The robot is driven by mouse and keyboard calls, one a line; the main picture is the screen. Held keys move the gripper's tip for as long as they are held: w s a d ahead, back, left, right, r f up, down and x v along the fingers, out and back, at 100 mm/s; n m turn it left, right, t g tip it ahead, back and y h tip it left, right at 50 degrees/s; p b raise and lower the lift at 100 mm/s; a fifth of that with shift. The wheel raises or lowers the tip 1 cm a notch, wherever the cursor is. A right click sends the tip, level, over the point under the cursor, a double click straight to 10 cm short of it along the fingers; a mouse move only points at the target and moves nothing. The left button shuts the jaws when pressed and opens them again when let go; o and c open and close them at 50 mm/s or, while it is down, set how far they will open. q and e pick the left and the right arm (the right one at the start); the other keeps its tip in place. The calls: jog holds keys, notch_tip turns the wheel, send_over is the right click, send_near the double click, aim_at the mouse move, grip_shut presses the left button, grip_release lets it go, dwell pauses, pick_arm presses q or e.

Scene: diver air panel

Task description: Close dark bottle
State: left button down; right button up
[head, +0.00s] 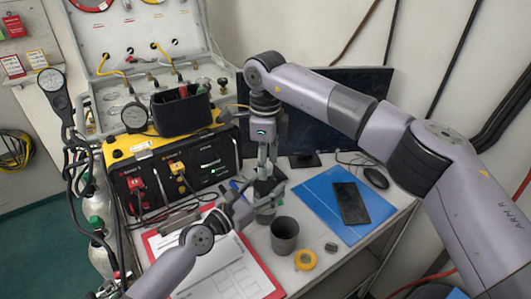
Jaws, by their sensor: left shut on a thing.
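The dark bottle (265,187) stands upright on the desk, in front of the panel box, and is largely hidden by my grippers. My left gripper (272,197) comes in low from the left and is shut around the bottle's side. My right gripper (267,170) points straight down from above, with its fingertips at the top of the bottle. I cannot make out a cap, nor whether the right fingers are shut on anything.
A dark grey cup (284,236), a yellow tape roll (305,260) and a red clipboard (255,275) lie close in front. A blue folder (320,205) with a black tablet (351,203) is to the right. The yellow-black panel box (125,155) and a monitor (340,125) stand behind.

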jog(key=shift+c, duration=0.2)
grip_shut()
dwell(0.4)
jog(key=shift+o, duration=0.9)
grip_release()
notch_tip(320, 180, up, 12)
